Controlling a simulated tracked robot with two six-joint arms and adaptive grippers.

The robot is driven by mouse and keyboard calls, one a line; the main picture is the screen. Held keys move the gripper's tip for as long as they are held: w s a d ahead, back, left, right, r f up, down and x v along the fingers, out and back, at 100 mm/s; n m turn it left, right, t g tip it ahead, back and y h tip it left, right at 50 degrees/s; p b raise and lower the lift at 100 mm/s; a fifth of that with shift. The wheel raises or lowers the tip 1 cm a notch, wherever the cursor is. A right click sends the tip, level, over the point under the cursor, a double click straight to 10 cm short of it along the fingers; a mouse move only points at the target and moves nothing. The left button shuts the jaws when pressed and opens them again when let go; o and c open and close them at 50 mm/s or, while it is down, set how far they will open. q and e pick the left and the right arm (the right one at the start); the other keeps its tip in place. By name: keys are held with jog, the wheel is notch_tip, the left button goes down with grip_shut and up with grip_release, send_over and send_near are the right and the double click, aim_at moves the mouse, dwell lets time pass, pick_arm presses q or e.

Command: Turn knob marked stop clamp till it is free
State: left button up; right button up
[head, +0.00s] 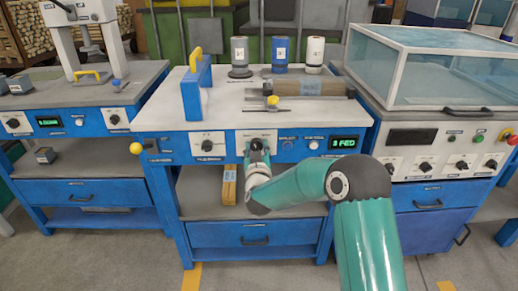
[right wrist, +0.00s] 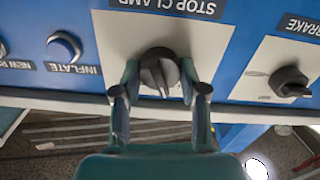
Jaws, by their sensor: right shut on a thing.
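The dark round knob (right wrist: 160,72) sits on a pale plate (right wrist: 115,40) marked STOP CLAMP, upside down in the right wrist view. The knob's pointer faces the bottom of that picture. My right gripper (right wrist: 159,80) has one finger on each side of the knob and is shut on it. In the head view my right gripper (head: 258,150) is at the front panel of the middle bench, and it covers most of the knob. My left gripper is not in view.
A knob marked BRAKE (right wrist: 290,82) and an INFLATE button (right wrist: 63,46) flank the plate. The panel has a green display reading 3 FED (head: 345,143). A wooden block (head: 229,185) is on the shelf below. A dark roller (head: 310,88) lies on the bench top.

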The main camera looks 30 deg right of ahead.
jog(key=n, duration=0.2)
jog(key=f+n, duration=0.1)
jog(key=n, duration=0.1)
jog(key=shift+s+n+p, duration=0.1)
jog(key=shift+n+p, duration=0.2)
jog(key=shift+n, duration=0.1)
dwell(0.4)
jog(key=o, duration=1.1)
jog(key=shift+d, duration=0.1)
jog(key=shift+o, duration=0.2)
jog(key=shift+r, duration=0.2)
jog(key=v, duration=1.2)
